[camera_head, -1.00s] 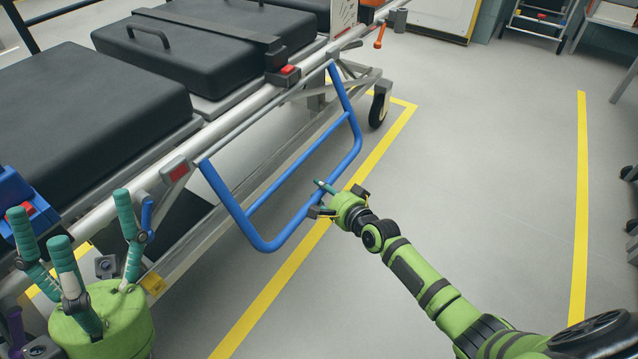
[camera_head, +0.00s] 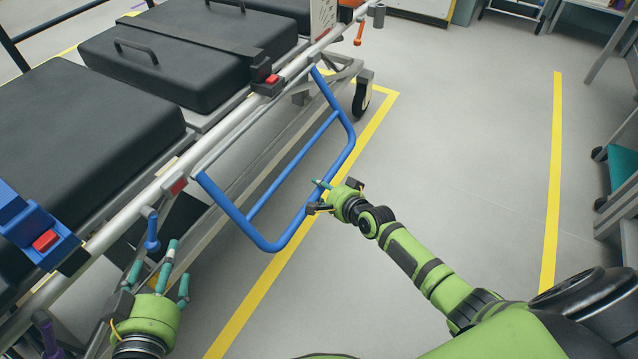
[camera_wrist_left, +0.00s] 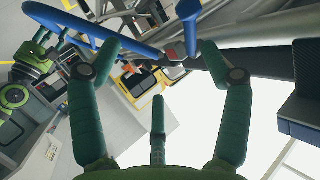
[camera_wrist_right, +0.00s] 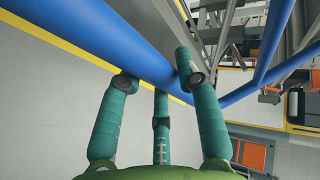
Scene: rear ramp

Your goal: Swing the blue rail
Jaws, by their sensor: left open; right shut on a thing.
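The blue rail (camera_head: 262,247) is a tubular loop on the side of the stretcher (camera_head: 60,110), tilted outward and down over the floor. My right gripper (camera_head: 322,196) is shut on the rail's outer bar; in the right wrist view the rail (camera_wrist_right: 95,45) runs between its fingers (camera_wrist_right: 158,88). My left gripper (camera_head: 158,272) is open and empty beside the stretcher's near side, just below a small blue lever (camera_head: 152,230). In the left wrist view that lever (camera_wrist_left: 190,22) lies beyond the open fingers (camera_wrist_left: 157,90), apart from them.
Red buttons (camera_head: 176,186) mark the stretcher's side bar. A caster wheel (camera_head: 362,98) stands at its far end. A cart with a teal panel (camera_head: 624,150) stands at the right edge.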

